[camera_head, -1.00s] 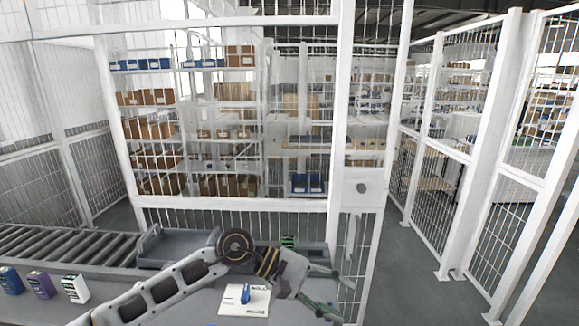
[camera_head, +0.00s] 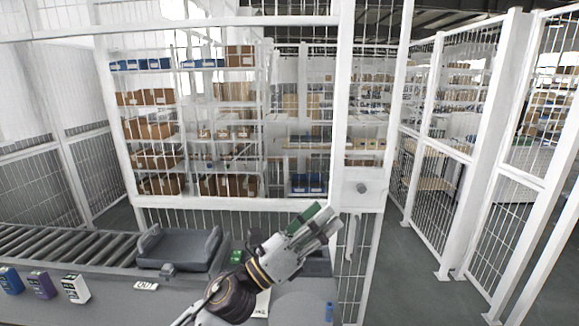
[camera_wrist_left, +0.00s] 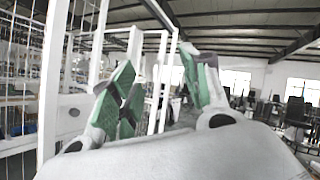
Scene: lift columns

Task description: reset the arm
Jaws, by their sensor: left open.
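My left gripper (camera_head: 322,222) is raised in front of the white mesh fence in the head view, its green-padded fingers pointing up and to the right. In the left wrist view the fingers of the left gripper (camera_wrist_left: 165,88) stand apart with nothing between them. My left arm comes in from the bottom and covers part of the table. My right gripper is not in view.
A grey tray (camera_head: 180,248) stands at the end of the roller conveyor (camera_head: 60,243). A white fence post (camera_head: 340,150) is close behind the gripper.

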